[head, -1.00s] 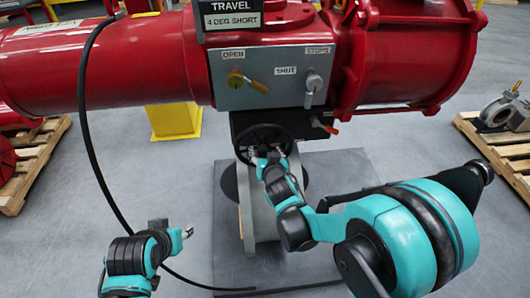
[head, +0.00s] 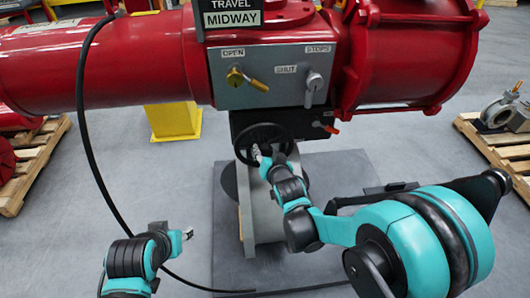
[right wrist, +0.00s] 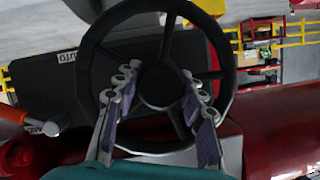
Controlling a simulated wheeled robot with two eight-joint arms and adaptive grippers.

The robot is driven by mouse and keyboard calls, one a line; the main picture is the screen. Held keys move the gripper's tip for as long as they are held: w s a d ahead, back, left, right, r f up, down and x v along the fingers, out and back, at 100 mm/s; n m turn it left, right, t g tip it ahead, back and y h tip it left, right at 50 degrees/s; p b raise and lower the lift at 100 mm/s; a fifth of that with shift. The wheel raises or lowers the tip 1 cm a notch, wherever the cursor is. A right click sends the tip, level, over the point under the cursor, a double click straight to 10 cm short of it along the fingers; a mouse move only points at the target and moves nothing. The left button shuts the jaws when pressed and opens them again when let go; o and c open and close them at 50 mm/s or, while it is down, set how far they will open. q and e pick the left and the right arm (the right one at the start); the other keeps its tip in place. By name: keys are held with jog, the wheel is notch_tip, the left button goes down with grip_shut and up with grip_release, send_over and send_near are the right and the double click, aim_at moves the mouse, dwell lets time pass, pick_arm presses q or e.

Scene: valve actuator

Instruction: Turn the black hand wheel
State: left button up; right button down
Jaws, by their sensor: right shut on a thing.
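The black hand wheel (head: 262,126) is on the dark box below the grey panel of the red actuator. It fills much of the right wrist view (right wrist: 88,75), where its rim, spokes and hub show. My right gripper (head: 264,155) is at the wheel's front. In the right wrist view its two fingers (right wrist: 160,85) lie either side of the hub, among the spokes; it is shut on the wheel. My left gripper (head: 187,233) is low at the left, away from the wheel, its jaw state too small to tell. The sign (head: 232,12) reads "TRAVEL MIDWAY".
The grey panel (head: 275,95) carries a yellow OPEN handle (head: 245,80) and a grey lever (head: 312,85). A red-tipped lever (head: 328,129) sits right of the wheel. A black hose (head: 83,130) hangs at the left. Pallets stand at both sides.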

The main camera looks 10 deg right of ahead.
jog(key=c, duration=0.9)
grip_release()
jog(key=v, duration=1.2)
